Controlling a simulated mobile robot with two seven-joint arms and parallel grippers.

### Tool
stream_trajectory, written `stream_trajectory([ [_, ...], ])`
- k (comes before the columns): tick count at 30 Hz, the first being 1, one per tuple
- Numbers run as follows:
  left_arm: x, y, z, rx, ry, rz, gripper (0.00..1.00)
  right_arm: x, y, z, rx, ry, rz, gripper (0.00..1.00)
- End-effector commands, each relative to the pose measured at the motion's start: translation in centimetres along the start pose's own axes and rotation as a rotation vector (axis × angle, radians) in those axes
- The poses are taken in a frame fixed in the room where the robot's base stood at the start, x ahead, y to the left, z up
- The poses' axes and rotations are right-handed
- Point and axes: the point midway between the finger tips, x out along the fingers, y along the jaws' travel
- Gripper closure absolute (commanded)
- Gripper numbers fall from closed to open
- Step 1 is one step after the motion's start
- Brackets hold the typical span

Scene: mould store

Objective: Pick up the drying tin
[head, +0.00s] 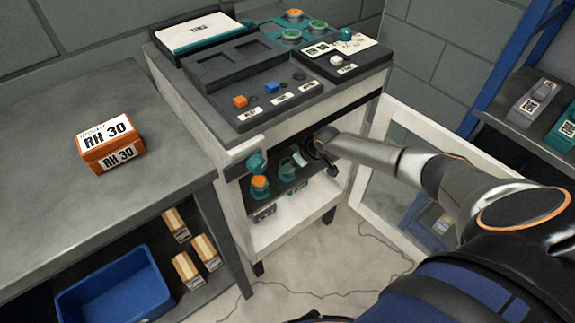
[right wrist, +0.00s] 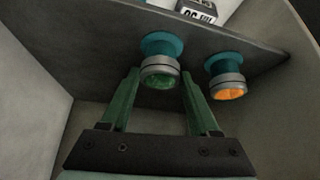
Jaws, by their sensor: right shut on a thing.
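A drying tin with a teal end, a grey ring and a green face (right wrist: 160,80) sits between the fingertips of my right gripper (right wrist: 161,75), which is shut on it. In the right wrist view the tin appears against or very close to the dark shelf. A similar tin with an orange face (right wrist: 227,85) is beside it, outside the fingers. In the head view my right gripper (head: 303,157) reaches into the white cabinet, next to the orange-faced tin (head: 260,182); the held tin is partly hidden there. My left gripper is not in view.
The white cabinet (head: 235,200) encloses the dark shelf (right wrist: 110,50) closely. Its open door (head: 375,180) is beside my right arm. More teal tins (head: 291,35) stand on the cabinet top. An orange RH 30 box (head: 109,141) lies on the grey bench (head: 50,210).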

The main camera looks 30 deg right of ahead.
Motion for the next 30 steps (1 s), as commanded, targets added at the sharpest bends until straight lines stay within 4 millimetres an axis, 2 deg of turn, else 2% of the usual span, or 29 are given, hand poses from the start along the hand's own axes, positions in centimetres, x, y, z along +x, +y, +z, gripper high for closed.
stream_trajectory([
  [1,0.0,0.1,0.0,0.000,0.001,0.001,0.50,0.0,0.0,0.0,0.000,0.000,0.000,0.72],
  [7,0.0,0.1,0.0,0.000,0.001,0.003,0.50,0.0,0.0,0.0,0.000,-0.001,0.000,0.94],
  [16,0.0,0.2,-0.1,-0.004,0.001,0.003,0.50,-0.2,0.0,-0.1,0.000,0.000,0.001,0.94],
  [21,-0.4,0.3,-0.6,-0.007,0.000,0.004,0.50,-1.5,0.1,-1.0,-0.002,0.002,0.001,0.94],
  [26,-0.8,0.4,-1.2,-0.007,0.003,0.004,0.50,-2.8,0.1,1.3,-0.002,-0.005,0.001,0.94],
  [30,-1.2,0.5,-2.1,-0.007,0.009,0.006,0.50,-4.6,0.1,4.0,-0.002,-0.006,0.001,0.94],
])
